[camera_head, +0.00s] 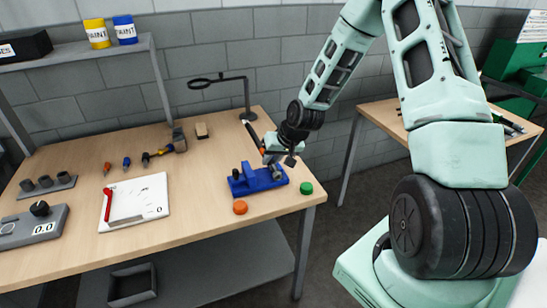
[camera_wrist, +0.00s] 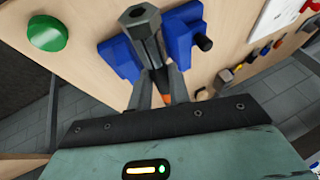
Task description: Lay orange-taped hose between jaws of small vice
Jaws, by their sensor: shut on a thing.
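The small blue vice (camera_head: 245,184) stands near the right front corner of the bench. It also shows in the wrist view (camera_wrist: 118,57), partly covered by the hose. My gripper (camera_head: 270,160) is over the vice, shut on the dark hose (camera_head: 252,134). In the head view the hose slants up to the left from the gripper. In the wrist view the hose (camera_wrist: 148,40) has a six-sided end pointing away, across the vice. A bit of orange tape (camera_wrist: 168,98) shows by the fingers (camera_wrist: 160,88). I cannot tell whether the hose touches the jaws.
A green button (camera_head: 306,188) and an orange button (camera_head: 240,207) flank the vice. A magnifier on a stand (camera_head: 246,95) rises behind it. A white board with a red tool (camera_head: 150,196) lies to the left. Several small tools lie at the back. Bare bench lies between the board and vice.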

